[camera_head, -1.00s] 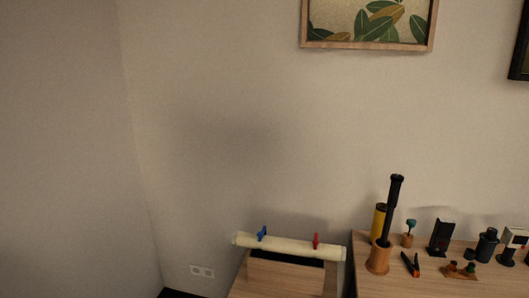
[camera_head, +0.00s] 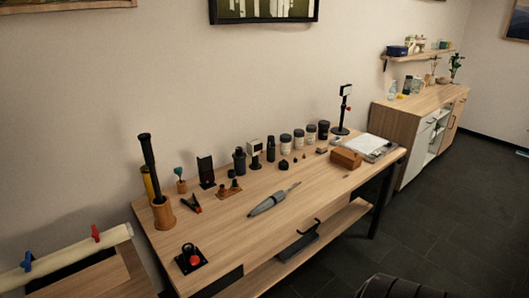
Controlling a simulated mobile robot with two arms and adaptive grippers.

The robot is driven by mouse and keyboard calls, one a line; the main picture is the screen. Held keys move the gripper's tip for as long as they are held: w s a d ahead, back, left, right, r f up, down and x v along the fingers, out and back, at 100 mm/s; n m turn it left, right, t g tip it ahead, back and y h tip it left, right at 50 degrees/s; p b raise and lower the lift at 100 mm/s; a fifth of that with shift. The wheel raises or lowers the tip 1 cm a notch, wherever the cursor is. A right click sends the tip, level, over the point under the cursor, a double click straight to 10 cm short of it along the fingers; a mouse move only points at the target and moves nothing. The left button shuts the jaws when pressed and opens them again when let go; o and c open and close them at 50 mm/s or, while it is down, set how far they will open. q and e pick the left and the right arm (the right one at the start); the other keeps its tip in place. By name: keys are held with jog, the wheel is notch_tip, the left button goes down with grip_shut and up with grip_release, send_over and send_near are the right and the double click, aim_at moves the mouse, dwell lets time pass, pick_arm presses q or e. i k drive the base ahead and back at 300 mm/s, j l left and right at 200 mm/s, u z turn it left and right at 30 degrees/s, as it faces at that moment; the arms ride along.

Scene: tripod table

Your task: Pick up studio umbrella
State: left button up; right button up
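A grey, slim, pointed object (camera_head: 273,199), which looks like the folded studio umbrella, lies flat on the middle of the wooden table (camera_head: 222,226). Its thin tip points to the back right. Clear tabletop surrounds it. A long black rod (camera_head: 149,155) stands in a wooden cup (camera_head: 163,214) at the table's left end. Neither of my grippers is in view.
Several dark and white-labelled jars (camera_head: 285,144) line the table's back. A clamp (camera_head: 192,204) and a black plate with a red knob (camera_head: 190,258) are on the left. A brown box (camera_head: 346,159) is on the right. A cabinet (camera_head: 416,120) stands beyond.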

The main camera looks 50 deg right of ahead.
aim_at(279, 196)
jog(key=z, duration=1.75)
jog(key=i+j, duration=0.05)
